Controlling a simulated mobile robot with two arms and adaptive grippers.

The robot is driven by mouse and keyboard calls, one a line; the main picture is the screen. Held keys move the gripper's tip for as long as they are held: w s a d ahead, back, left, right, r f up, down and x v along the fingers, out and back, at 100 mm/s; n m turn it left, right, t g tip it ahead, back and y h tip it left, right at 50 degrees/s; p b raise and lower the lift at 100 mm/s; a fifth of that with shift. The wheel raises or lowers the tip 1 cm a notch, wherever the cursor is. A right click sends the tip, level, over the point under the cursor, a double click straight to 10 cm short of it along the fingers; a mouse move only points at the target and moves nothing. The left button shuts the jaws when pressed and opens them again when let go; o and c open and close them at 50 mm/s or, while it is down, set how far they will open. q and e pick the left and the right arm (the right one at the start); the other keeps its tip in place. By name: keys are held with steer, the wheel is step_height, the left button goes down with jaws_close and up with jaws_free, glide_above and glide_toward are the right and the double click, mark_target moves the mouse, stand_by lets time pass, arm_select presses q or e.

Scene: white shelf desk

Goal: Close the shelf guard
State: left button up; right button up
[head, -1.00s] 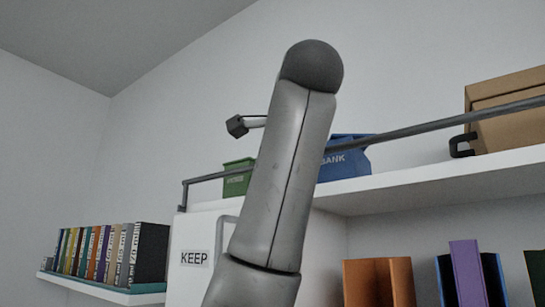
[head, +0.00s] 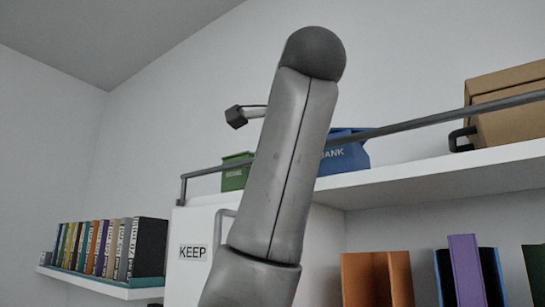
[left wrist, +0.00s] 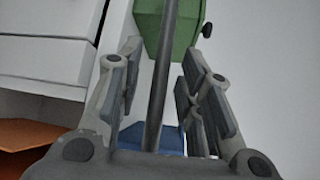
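The shelf guard is a thin dark grey bar (head: 430,122) running along the front of the upper white shelf (head: 440,182), with its left end bent down at a post. My grey arm crosses in front of its middle and hides part of it. In the left wrist view the bar (left wrist: 158,95) passes between the two fingers of my left gripper (left wrist: 163,90). The fingers stand apart with gaps to the bar on both sides, so the gripper is open. The head view does not show its fingers clearly. My right gripper is not in view.
On the upper shelf are a green bin (head: 236,174), a blue bin (head: 345,158) and a cardboard box (head: 510,110). A black hook-shaped piece (head: 460,139) sits by the box. Colored binders (head: 465,275) stand below. Books (head: 110,248) line a small shelf at left.

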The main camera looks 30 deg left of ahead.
arm_select(q)
steer(key=v, duration=1.1)
steer(key=shift+d, duration=0.1)
